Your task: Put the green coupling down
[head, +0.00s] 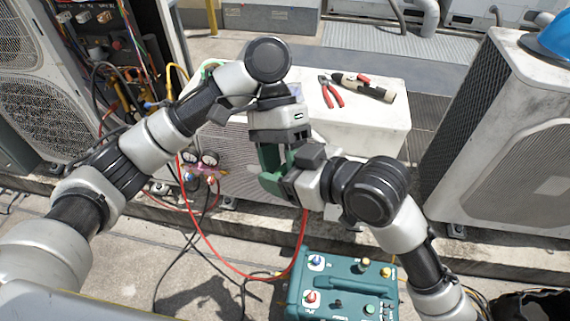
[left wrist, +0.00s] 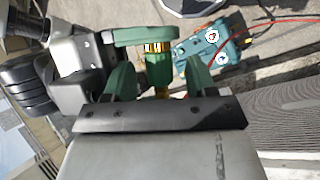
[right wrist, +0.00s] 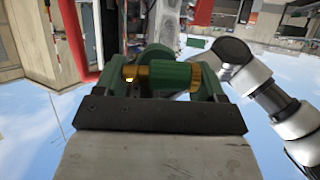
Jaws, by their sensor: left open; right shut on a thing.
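The green coupling (right wrist: 180,75), with a brass section, lies between the fingers of my right gripper (right wrist: 163,82) in the right wrist view. That gripper is shut on it. In the left wrist view the coupling (left wrist: 158,68) shows its brass band and sits in front of my left gripper (left wrist: 156,82). The left gripper is open, its green fingers apart on either side of the coupling's near end; I cannot tell if they touch it. In the head view my left gripper (head: 272,152) and right gripper (head: 272,175) meet in mid-air, and they largely hide the coupling.
A white condenser (head: 385,115) behind the grippers bears red pliers (head: 331,91) and a dark-handled tool (head: 362,88). A teal unit (head: 340,285) with knobs stands below, with a red hose (head: 240,270) beside it. A blue helmet (head: 550,42) rests on the right condenser (head: 510,140).

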